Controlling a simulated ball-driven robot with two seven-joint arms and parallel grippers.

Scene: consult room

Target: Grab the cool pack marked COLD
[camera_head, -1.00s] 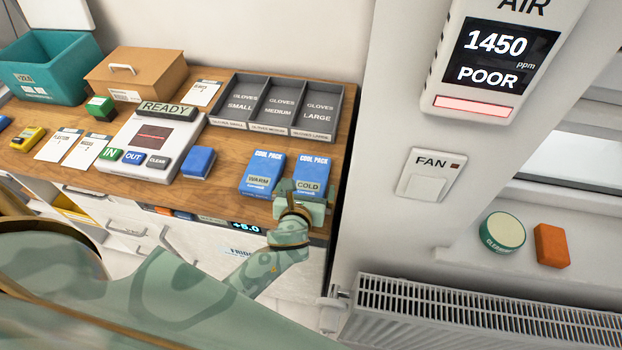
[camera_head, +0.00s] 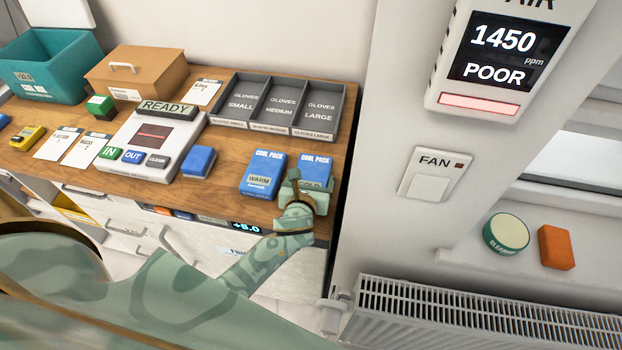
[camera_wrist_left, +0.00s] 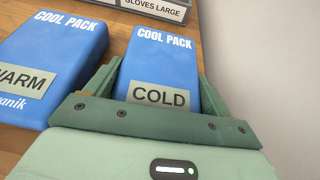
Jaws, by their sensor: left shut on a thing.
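The blue cool pack marked COLD (camera_head: 315,168) lies on the wooden counter near its right end. It also shows in the left wrist view (camera_wrist_left: 160,58). My left gripper (camera_head: 305,184) is shut on it, with one finger along each side of its near part. The other blue cool pack, marked WARM (camera_head: 263,172), lies just to the left and is apart from the COLD one. It fills the left of the left wrist view (camera_wrist_left: 45,60). My right gripper is not in view.
A grey glove tray (camera_head: 278,128) stands behind the packs. A device reading READY (camera_head: 152,145) and a blue block (camera_head: 198,161) lie to the left. A wall (camera_head: 350,200) rises close to the right. A radiator (camera_head: 480,312) is at lower right.

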